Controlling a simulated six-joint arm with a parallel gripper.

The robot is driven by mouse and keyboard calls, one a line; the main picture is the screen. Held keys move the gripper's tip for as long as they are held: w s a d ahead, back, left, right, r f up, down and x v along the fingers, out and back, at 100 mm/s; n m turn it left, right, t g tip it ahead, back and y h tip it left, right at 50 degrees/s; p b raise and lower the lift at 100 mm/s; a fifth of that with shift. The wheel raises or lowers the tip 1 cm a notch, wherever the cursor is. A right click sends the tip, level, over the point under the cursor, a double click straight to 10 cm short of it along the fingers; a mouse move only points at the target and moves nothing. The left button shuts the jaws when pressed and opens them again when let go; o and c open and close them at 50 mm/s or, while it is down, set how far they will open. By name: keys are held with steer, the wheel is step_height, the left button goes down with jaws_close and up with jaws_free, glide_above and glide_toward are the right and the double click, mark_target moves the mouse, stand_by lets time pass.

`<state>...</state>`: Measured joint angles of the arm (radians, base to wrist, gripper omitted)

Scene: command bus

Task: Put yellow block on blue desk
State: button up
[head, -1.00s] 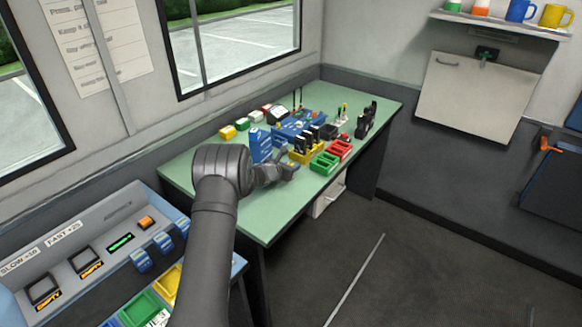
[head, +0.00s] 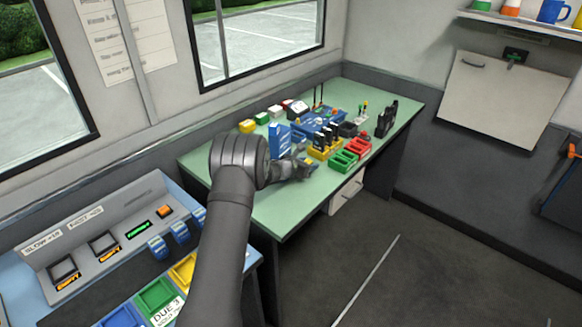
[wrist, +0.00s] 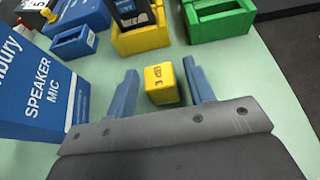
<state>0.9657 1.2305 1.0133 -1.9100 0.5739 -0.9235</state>
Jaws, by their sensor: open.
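In the wrist view, a small yellow block (wrist: 161,85) with a dark marking on its face stands on the green tabletop (wrist: 236,82). My gripper (wrist: 161,69) is open, with one blue finger on each side of the block. I cannot tell whether either finger touches it. In the head view, my gripper (head: 306,166) is low over the near side of the green table (head: 290,213). A console with a light blue edge (head: 252,257) stands at the lower left, and it may be the blue desk.
A blue "SPEAKER MIC" box (wrist: 40,100) stands close to the left finger. Beyond the block are a yellow holder (wrist: 138,38) with a black item in it, green bins (wrist: 220,20) and a blue bin (wrist: 74,42). The console holds blue, green and yellow trays (head: 156,294).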

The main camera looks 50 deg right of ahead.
steer(key=v, duration=1.5)
steer(key=shift+w, duration=0.3)
steer(key=shift+o, duration=0.8)
steer(key=shift+a+r, duration=0.25)
steer(key=shift+a, duration=0.25)
steer(key=shift+s, duration=0.1)
steer(key=shift+s+d+r+n+t+y, duration=0.95)
steer(key=shift+s+r+y, duration=0.3)
steer(key=shift+r+y, duration=0.4)
steer(key=x, duration=1.1)
steer(key=shift+d+r, duration=0.15)
steer(key=shift+d, duration=0.1)
steer(key=shift+x, duration=2.85)
steer(key=shift+s, duration=0.2)
